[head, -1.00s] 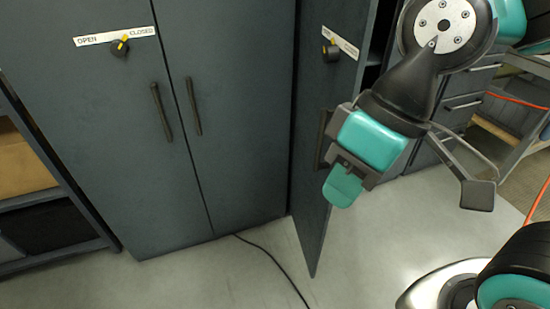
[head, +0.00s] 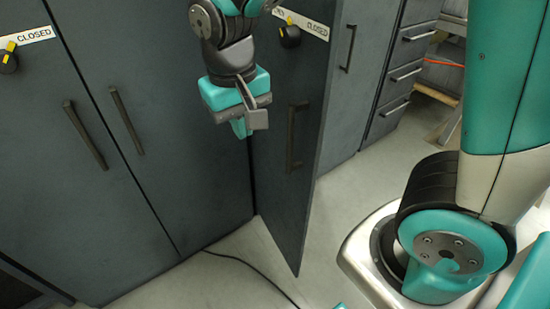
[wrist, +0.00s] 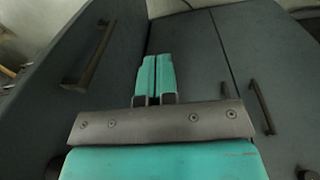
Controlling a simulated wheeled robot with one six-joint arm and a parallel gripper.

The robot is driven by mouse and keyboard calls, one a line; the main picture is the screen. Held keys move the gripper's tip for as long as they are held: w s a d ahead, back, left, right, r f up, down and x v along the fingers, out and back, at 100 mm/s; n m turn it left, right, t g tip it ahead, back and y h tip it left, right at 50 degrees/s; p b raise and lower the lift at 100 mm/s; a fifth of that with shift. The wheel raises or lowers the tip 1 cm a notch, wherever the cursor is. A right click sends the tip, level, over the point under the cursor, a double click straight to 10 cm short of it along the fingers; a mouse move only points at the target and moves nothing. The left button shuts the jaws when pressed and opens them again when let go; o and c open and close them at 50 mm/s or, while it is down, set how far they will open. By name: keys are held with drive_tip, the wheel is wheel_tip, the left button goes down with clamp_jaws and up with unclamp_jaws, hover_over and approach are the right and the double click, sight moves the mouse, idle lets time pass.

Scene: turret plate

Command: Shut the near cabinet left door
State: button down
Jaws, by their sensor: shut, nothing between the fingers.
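The open door (head: 275,175) is a dark grey panel standing out from the cabinet row, its outer face in view. It bears a vertical handle (head: 297,137), a black knob (head: 289,36) and a label strip above. In the wrist view the door (wrist: 95,105) fills the left side with its handle (wrist: 92,58). My gripper (head: 240,128) is shut and empty, with teal fingertips together, on the outer-face side of the door. It overlaps the door's hinge side in the head view; I cannot tell whether it touches. The fingertips show in the wrist view (wrist: 155,75).
A closed two-door cabinet (head: 150,185) with two handles stands left of the door. A closed panel (head: 352,85) and drawers (head: 400,75) stand beyond it. A black cable (head: 245,262) lies on the pale floor (head: 335,220).

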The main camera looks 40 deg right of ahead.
drive_tip(key=w+d+f+m+h+b, duration=0.3)
drive_tip(key=w+f+m+h, duration=0.3)
drive_tip(key=w+f+m, duration=0.3)
drive_tip(key=s+d+f, duration=0.2)
drive_tip(key=d+f, duration=0.7)
drive_tip(key=shift+d+f+g+h+p, duration=0.15)
drive_tip(key=shift+f+g+h+p, duration=0.15)
drive_tip(key=shift+f+g, duration=0.1)
